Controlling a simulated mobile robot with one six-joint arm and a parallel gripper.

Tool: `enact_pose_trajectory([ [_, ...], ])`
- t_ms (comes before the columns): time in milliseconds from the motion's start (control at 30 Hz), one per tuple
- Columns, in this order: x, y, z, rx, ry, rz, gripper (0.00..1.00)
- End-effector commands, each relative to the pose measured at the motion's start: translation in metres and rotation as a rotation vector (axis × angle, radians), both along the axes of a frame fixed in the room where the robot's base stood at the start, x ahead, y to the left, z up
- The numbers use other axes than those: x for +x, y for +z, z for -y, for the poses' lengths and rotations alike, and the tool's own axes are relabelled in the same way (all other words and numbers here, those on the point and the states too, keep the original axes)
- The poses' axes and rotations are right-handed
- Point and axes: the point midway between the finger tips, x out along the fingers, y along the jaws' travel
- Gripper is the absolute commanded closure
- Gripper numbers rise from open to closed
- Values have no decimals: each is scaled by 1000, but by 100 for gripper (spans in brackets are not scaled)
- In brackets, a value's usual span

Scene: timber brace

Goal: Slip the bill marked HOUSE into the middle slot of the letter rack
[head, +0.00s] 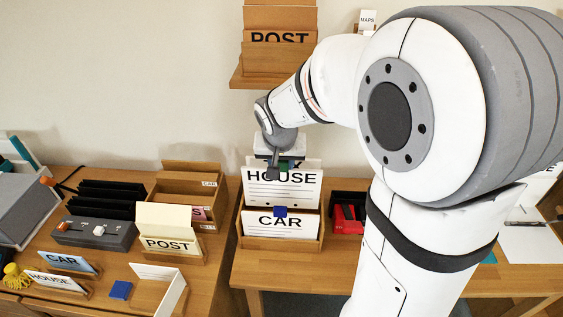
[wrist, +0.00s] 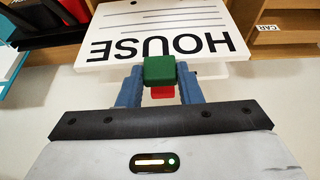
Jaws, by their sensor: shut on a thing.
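The HOUSE bill (head: 283,190) is white with black lettering and stands roughly upright in the head view. My gripper (head: 285,168) is shut on the green block at its top edge; the wrist view shows the green block (wrist: 159,70) between the blue fingers. The wooden letter rack (head: 281,244) stands below. A CAR bill (head: 280,224) with a blue block stands in its front. The HOUSE bill's lower edge is hidden behind the CAR bill, so its depth in the middle slot cannot be told. A red piece (wrist: 163,92) shows beyond the green block.
A second wooden holder with a POST card (head: 170,243) stands left, near CAR (head: 68,262) and HOUSE (head: 52,281) cards. A wall shelf (head: 262,82) with a POST box hangs above. A dark tray with red items (head: 347,219) stands close right of the rack.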

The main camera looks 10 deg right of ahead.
Motion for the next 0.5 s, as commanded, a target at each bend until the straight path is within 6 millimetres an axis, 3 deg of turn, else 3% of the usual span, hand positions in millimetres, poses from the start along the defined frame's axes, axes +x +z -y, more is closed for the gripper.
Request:
enact_pose_trajectory([
  [500,0,-7,0,0,0,0,100],
])
